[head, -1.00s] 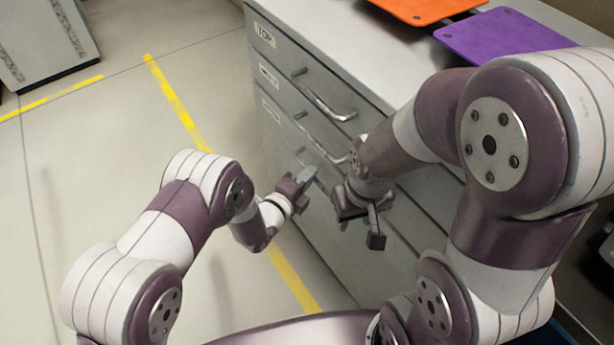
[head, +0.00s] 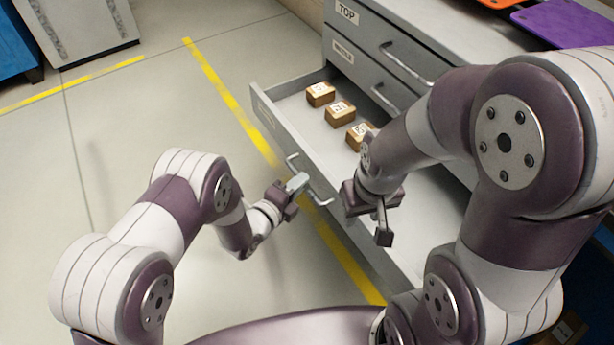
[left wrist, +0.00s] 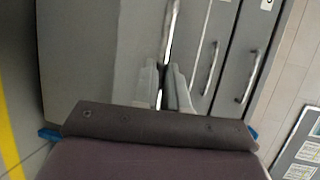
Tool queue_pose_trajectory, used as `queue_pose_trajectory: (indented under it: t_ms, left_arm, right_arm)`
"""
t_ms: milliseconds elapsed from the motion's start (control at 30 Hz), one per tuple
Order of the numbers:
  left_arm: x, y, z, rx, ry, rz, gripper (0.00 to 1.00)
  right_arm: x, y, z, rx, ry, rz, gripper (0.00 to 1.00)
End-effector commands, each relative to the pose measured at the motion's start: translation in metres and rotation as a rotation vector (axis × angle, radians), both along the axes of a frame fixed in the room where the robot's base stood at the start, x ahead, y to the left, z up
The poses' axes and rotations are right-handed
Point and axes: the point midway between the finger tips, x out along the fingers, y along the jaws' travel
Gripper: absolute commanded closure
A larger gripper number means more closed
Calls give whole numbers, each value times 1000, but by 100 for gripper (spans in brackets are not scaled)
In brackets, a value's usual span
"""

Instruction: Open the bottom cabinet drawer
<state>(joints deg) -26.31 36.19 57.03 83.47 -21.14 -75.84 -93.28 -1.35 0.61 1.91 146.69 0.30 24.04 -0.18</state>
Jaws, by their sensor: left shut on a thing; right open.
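The grey cabinet (head: 352,58) stands at the right in the head view, with its bottom drawer (head: 262,97) pulled well out. Several small brown blocks with white labels (head: 340,112) lie inside the drawer. My left gripper (head: 298,184) is shut on the bottom drawer's handle (head: 321,197), at the drawer front. In the left wrist view its fingers (left wrist: 166,88) close around the bar handle (left wrist: 171,40). My right gripper (head: 382,222) is open and empty, and in the head view it overlaps the open drawer.
The top drawer (head: 374,42) and middle drawer (head: 350,73) are shut, each with a bar handle. An orange board and a purple board (head: 566,22) lie on the cabinet top. Yellow tape (head: 225,90) marks the open floor at left.

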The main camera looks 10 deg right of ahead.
Motion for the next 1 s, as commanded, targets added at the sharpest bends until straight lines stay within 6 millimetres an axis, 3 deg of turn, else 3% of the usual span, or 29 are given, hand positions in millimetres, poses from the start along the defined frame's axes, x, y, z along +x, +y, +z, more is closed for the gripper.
queue_pose_trajectory:
  t_ms: [100, 333, 900, 933, 1000]
  left_arm:
    - [-6, 22, 3, 0, -1, 6, 100]
    - [-16, 49, 2, 0, -2, 7, 100]
    - [-20, 58, 1, -2, -1, 5, 100]
    - [-20, 57, 1, -2, -1, 5, 81]
    - [-20, 57, 1, -3, -1, 4, 62]
  right_arm:
    - [0, 0, 8, 0, 0, -1, 57]
    - [0, 0, 13, 0, 0, 0, 57]
    - [0, 0, 14, 0, 0, 0, 57]
    - [0, 0, 14, 0, 0, 0, 57]
    - [0, 0, 14, 0, 0, 0, 57]
